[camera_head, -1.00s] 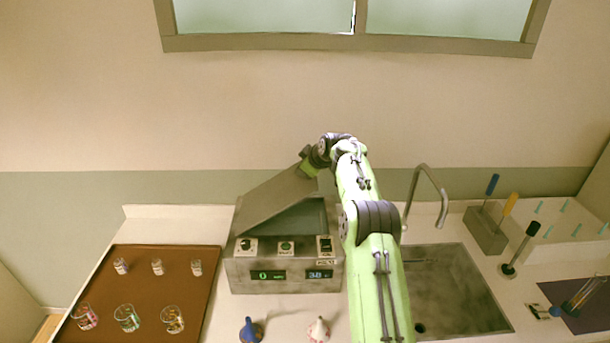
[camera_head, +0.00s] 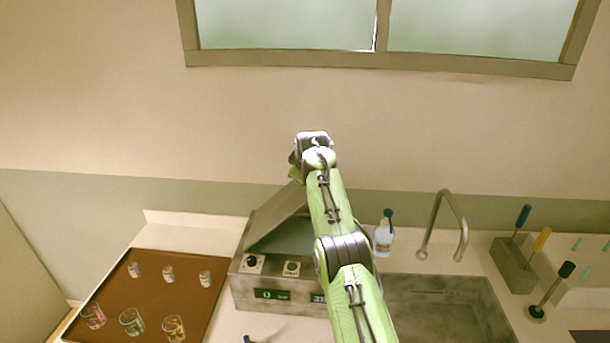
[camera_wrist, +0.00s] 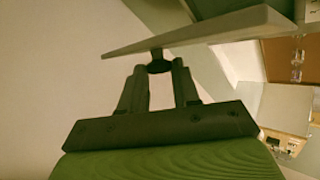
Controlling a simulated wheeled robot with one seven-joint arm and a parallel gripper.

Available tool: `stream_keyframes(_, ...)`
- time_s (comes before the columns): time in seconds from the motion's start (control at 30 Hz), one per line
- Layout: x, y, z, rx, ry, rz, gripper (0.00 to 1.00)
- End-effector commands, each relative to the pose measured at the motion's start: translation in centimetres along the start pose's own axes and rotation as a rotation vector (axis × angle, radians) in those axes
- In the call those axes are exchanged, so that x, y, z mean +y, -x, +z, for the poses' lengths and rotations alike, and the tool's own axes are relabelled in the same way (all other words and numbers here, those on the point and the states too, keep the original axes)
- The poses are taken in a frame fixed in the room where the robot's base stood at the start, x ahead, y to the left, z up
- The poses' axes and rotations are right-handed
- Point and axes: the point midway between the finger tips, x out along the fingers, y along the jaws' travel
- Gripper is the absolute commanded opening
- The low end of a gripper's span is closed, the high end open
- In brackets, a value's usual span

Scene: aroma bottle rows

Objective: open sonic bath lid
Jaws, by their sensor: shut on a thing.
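The sonic bath (camera_head: 277,302) is a grey metal box with knobs and green displays on its front. Its lid (camera_head: 276,217) is raised at a steep tilt, with the opening showing below it. In the wrist view the lid (camera_wrist: 200,33) is a flat slab seen edge-on, with a dark knob (camera_wrist: 159,64) under it. My gripper (camera_wrist: 160,70) is shut on this knob. In the head view my arm covers the bath's right part, and the fingertips are hidden behind my wrist at the lid's upper edge.
A brown tray (camera_head: 150,309) with several small vials and glasses lies left of the bath. A clear bottle with a blue cap (camera_head: 383,236) stands behind my arm. A sink (camera_head: 440,320) with a faucet (camera_head: 447,215) and a tool holder (camera_head: 514,265) are at right.

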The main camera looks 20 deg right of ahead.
Motion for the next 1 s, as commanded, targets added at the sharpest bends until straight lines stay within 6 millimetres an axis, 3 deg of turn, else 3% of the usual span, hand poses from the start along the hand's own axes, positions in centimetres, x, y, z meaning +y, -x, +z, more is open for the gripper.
stream_keyframes(0.03, 0.0, 0.2, -0.3, 0.007, 0.002, 0.002, 0.36)
stream_keyframes(0.17, 0.0, 0.1, -0.2, 0.006, 0.002, 0.001, 0.54)
stream_keyframes(0.57, -0.1, 0.9, -0.1, 0.007, 0.003, 0.002, 0.54)
stream_keyframes(0.67, -0.4, 2.4, 0.1, 0.008, 0.003, 0.003, 0.54)
stream_keyframes(1.0, -0.1, 12.4, 0.0, 0.008, 0.002, 0.003, 0.54)
